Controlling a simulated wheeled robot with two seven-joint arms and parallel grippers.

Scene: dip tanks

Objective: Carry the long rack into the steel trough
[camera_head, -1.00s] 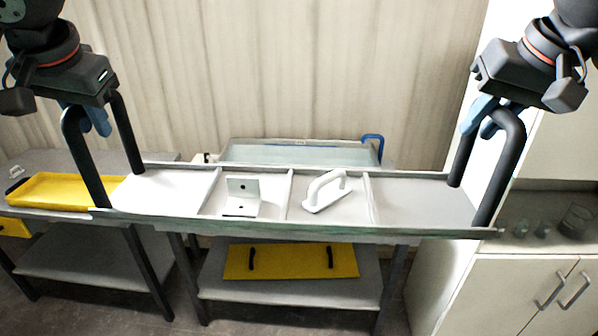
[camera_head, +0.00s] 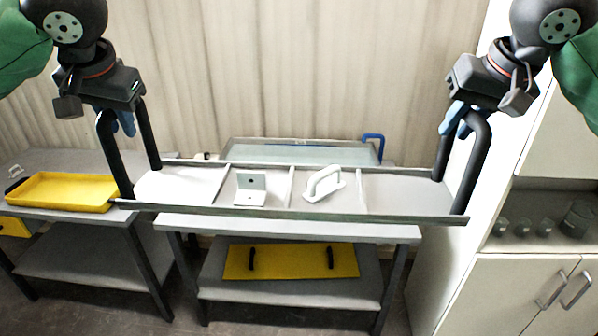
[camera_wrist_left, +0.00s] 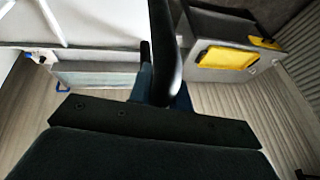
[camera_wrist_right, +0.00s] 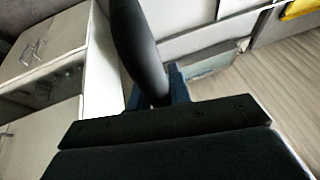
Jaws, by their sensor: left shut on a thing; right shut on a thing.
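The long rack (camera_head: 400,192) is a shallow grey tray with thin dividers and a black loop handle at each end. It hangs roughly level across the middle of the head view, holding a white angle bracket (camera_head: 250,188) and a white handle piece (camera_head: 325,185). My left gripper (camera_head: 116,122) is shut on the left loop handle, and my right gripper (camera_head: 457,122) is shut on the right one. The steel trough (camera_head: 300,152), with pale liquid and a blue hooked piece at its right, stands behind the rack, which hides its front part. It also shows in the left wrist view (camera_wrist_left: 95,75).
A grey table (camera_head: 290,229) is below the rack, with a yellow panel (camera_head: 290,261) on its lower shelf. A yellow tray (camera_head: 65,190) lies on a side table at left. A white cabinet (camera_head: 530,290) with glassware stands close at right.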

